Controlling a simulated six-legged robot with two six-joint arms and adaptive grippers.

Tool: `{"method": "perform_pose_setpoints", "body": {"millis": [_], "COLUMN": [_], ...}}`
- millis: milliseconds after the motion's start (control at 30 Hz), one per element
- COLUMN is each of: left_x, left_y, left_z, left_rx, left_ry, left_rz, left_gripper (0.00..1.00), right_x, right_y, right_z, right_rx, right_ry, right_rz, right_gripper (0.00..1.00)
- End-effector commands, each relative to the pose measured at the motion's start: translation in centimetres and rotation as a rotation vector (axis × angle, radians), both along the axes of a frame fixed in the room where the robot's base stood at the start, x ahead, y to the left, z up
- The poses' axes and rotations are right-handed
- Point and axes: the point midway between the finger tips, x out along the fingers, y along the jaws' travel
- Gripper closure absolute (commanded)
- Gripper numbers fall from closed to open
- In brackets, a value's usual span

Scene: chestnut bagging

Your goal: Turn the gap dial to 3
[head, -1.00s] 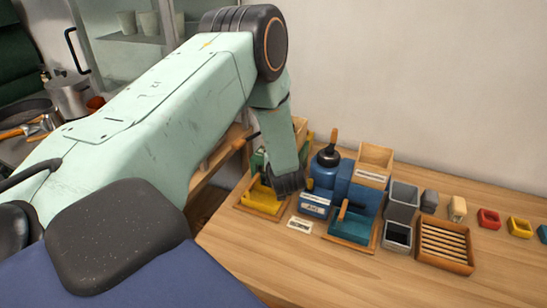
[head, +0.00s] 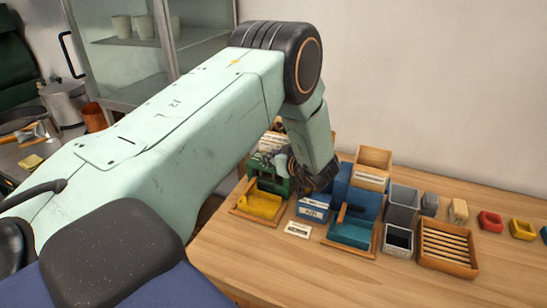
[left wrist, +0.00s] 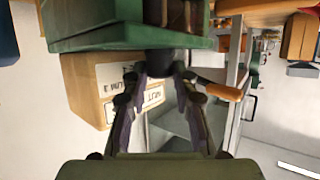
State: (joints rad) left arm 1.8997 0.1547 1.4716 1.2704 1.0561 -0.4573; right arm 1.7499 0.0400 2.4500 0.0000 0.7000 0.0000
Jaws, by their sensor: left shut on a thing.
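The green machine (head: 283,187) stands on the bench, with a yellow tray in front; in the left wrist view its green body (left wrist: 120,30) fills the top, upside down. My left gripper (head: 290,164) is at its right side. In the left wrist view, the fingers (left wrist: 165,74) are closed around a dark round part (left wrist: 168,57), which looks like the dial. No numbers on it can be read. A wooden-handled crank (left wrist: 219,90) is just right of the fingers, and a labelled wooden hopper (left wrist: 88,85) is to their left. My right gripper is not in view.
A label card (head: 298,230) lies in front. The bench's front is clear.

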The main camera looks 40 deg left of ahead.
Motion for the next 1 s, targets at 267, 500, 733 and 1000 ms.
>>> {"method": "perform_pose_setpoints", "body": {"millis": [267,500,733,1000], "left_x": [0.1,0.0,0.0,-0.2], "left_y": [0.1,0.1,0.0,-1.0], "left_z": [0.1,0.1,0.1,0.5], "left_rx": [0.002,0.002,0.001,0.001], "left_ry": [-0.003,-0.002,-0.001,-0.001], "left_rz": [0.001,0.000,-0.001,-0.004], "left_gripper": [1.00,0.52,0.50,0.50], "right_x": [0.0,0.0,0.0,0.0], "right_y": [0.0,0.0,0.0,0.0], "right_z": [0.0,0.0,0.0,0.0], "right_rx": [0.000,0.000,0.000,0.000], "right_ry": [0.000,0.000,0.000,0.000], "right_rz": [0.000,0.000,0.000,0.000], "right_gripper": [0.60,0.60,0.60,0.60]}}
